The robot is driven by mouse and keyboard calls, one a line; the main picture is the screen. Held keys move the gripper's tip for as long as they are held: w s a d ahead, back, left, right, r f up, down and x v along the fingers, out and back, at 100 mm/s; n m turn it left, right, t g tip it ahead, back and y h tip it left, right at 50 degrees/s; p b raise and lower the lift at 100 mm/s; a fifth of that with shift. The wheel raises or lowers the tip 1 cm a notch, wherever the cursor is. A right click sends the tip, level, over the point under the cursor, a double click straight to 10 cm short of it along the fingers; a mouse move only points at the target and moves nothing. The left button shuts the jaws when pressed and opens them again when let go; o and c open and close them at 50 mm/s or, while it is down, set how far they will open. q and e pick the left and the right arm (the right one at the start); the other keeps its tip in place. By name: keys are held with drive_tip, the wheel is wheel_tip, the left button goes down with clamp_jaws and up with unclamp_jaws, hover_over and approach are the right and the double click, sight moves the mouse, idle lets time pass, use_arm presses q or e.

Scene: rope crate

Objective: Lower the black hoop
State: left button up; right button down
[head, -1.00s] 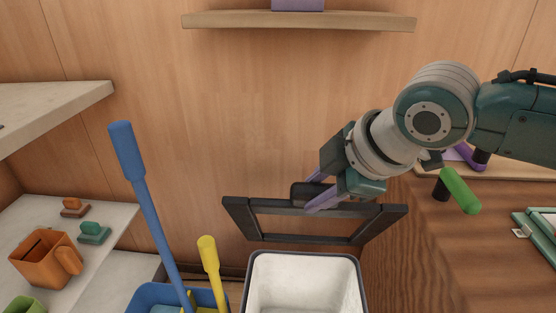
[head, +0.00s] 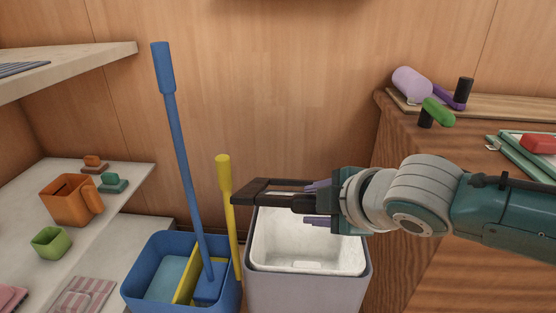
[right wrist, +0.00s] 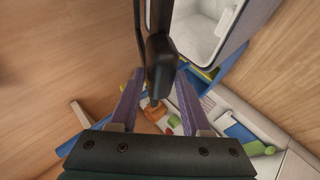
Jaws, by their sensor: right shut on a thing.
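The black hoop (head: 265,185) is a flat rectangular frame with a thick grip block, seen nearly edge-on in the head view. It lies over the back and left part of the pale bin's (head: 307,267) open top. I cannot tell whether it touches the rim. My right gripper (head: 312,203) comes in from the right, its purple fingers shut on the hoop's block. In the right wrist view the black hoop (right wrist: 160,50) runs up from between the fingers (right wrist: 157,92), beside the bin (right wrist: 208,30). My left gripper is not in view.
A blue bucket (head: 140,296) with a blue-handled tool (head: 180,150) and a yellow-handled one (head: 228,190) stands close left of the bin. A wooden cabinet (head: 400,135) stands at right. Shelves with an orange mug (head: 68,202) are at left.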

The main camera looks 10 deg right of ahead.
drive_tip(key=shift+s+d+f, duration=0.15)
drive_tip(key=shift+f, duration=0.15)
drive_tip(key=c, duration=0.8)
unclamp_jaws()
drive_tip(key=shift+o, duration=1.4)
drive_tip(key=shift+w+r, duration=0.15)
drive_tip(key=shift+w, duration=0.05)
drive_tip(key=shift+s+r+p, duration=0.3)
drive_tip(key=shift+r+p, duration=0.15)
drive_tip(key=p+v, duration=0.4)
drive_tip(key=v, duration=0.5)
drive_tip(key=shift+f+p, duration=0.15)
drive_tip(key=shift+p, duration=0.25)
drive_tip(key=shift+s, duration=0.1)
